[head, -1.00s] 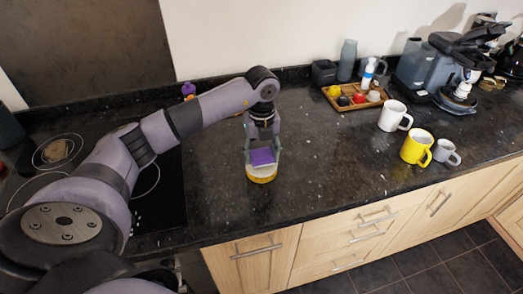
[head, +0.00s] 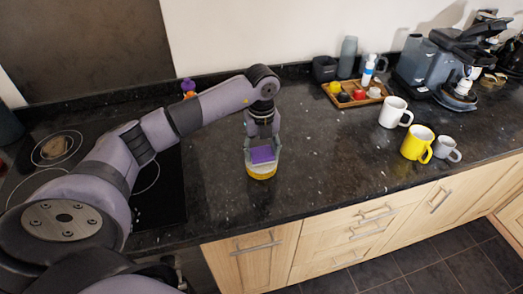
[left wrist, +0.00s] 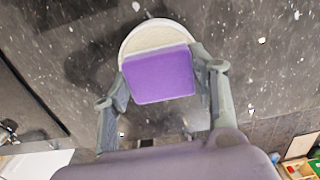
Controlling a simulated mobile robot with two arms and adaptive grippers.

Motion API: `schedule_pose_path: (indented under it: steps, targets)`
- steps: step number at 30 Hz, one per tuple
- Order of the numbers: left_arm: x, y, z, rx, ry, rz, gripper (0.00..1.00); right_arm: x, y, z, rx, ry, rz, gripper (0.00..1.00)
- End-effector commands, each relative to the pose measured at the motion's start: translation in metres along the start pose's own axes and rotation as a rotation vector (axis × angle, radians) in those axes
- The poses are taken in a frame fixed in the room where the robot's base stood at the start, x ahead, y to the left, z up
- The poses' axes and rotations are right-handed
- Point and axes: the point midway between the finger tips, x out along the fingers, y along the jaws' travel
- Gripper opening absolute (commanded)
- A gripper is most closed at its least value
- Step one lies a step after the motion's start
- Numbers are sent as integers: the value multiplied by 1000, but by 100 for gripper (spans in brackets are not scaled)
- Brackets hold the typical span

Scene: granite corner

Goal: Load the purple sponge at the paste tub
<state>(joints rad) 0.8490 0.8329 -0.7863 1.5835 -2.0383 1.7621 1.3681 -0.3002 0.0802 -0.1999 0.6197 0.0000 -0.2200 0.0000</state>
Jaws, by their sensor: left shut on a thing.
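The purple sponge (head: 262,155) is held between the fingertips of my left gripper (head: 263,150), which is shut on it. The paste tub (head: 261,173) is a low round tub with a yellow side, standing on the dark counter directly below the sponge. In the left wrist view the purple sponge (left wrist: 159,74) covers part of the tub's pale cream top (left wrist: 150,37), whose far rim shows beyond it. I cannot tell whether the sponge touches the paste. My right gripper is not in view.
A yellow mug (head: 416,142), a white mug (head: 394,112) and a grey mug (head: 446,149) stand to the right. A wooden tray (head: 352,99) with small cups is behind. A black hob (head: 160,200) lies left. The counter around the tub is clear.

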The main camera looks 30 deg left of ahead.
Motion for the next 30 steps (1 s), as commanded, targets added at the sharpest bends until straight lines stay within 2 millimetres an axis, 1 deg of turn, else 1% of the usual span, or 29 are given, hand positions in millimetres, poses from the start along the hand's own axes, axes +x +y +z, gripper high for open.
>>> schedule_pose_path:
  steps: [20, 30]
  targets:
    - [9, 0, 0, -1, 0, 1, 31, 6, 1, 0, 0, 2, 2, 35]
    - [9, 0, 0, 0, 0, 1, 31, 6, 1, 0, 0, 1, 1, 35]
